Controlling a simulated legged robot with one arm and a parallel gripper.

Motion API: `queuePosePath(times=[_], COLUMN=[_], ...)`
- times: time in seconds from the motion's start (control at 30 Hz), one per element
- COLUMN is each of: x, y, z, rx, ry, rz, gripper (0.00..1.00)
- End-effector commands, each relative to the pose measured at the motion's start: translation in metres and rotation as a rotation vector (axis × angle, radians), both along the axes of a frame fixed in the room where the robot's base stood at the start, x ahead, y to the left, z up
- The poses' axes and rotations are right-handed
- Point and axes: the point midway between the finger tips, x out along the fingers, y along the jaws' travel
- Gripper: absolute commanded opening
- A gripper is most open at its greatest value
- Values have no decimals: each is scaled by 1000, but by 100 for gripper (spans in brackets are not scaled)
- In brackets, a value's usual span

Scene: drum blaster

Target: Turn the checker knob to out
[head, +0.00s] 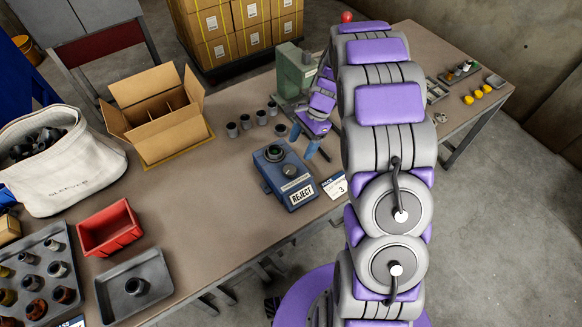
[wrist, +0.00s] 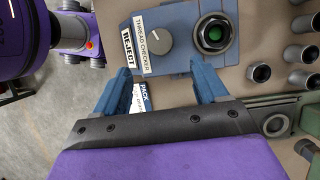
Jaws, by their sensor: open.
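The thread checker (head: 270,185) is a blue box on the table, with a REJECT plate and a round dark socket glowing green. It also shows in the wrist view (wrist: 185,62). Its knob (wrist: 158,40) is a round grey dial with a pale pointer line, between the THREAD CHECKER label and the socket. The knob shows small in the head view (head: 289,170). My gripper (wrist: 159,68) is open and empty; its blue fingers appear on either side of the knob's line, short of the knob. In the head view my gripper (head: 304,141) is just behind the checker.
Several grey fittings (head: 246,121) stand behind the checker. A PACK card (head: 335,185) lies right of it. A green machine (head: 295,68) stands farther back. An open carton (head: 155,115), red bin (head: 108,228) and grey trays (head: 160,268) are left. Bare tabletop lies left of the checker.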

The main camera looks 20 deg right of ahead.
Motion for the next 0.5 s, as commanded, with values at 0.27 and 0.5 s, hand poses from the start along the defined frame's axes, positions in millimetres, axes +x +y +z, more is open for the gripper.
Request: queuePosePath(times=[0.27, 0.5], x=[-8, -11], y=[21, 33], z=[-53, -84], rx=[0, 0], ry=[1, 0], rz=[0, 1], gripper=[72, 72])
